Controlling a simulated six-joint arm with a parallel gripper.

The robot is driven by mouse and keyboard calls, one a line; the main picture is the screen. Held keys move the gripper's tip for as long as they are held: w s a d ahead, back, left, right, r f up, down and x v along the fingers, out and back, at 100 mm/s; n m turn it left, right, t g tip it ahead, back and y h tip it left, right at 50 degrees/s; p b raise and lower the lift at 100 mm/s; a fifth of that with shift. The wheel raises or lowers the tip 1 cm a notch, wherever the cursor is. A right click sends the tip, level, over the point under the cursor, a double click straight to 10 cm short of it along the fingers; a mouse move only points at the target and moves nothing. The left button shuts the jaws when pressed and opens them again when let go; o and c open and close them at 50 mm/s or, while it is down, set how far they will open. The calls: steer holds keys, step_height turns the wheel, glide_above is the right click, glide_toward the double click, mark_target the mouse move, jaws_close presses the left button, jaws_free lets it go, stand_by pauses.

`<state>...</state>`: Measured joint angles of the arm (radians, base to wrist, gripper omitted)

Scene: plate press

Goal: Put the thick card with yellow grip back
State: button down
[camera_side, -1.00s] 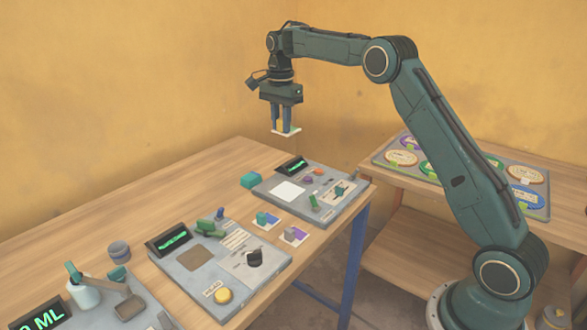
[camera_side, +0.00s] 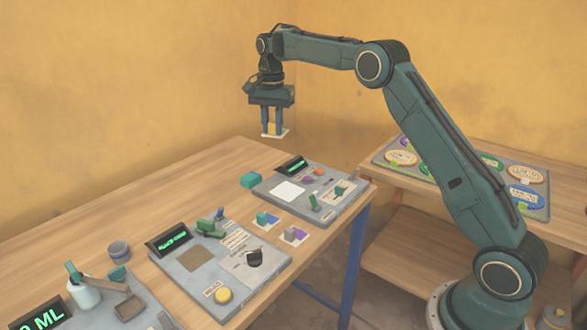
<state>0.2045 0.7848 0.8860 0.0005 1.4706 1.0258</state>
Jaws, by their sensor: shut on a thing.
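My gripper (camera_side: 271,126) is high above the back part of the workbench, with its fingers pointing down. It is shut on the yellow grip of a pale card (camera_side: 276,135), which hangs level in the air, clear of the bench. The card's thickness is too small to tell.
The rear panel (camera_side: 335,205) has a display and a pale square. The middle panel (camera_side: 215,290) has a brown square and a yellow button. A teal block (camera_side: 251,180) sits beside the rear panel. The bench's back left is clear.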

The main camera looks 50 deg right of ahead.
steer(key=w+a+n, duration=0.2)
steer(key=a+n, duration=0.2)
steer(key=n, duration=1)
glide_above(248, 212)
steer(key=shift+f, duration=0.75)
steer(key=shift+f, duration=0.15)
step_height(248, 212, down, 20)
steer(key=shift+r, duration=0.15)
steer(key=c, duration=1.2)
jaws_free()
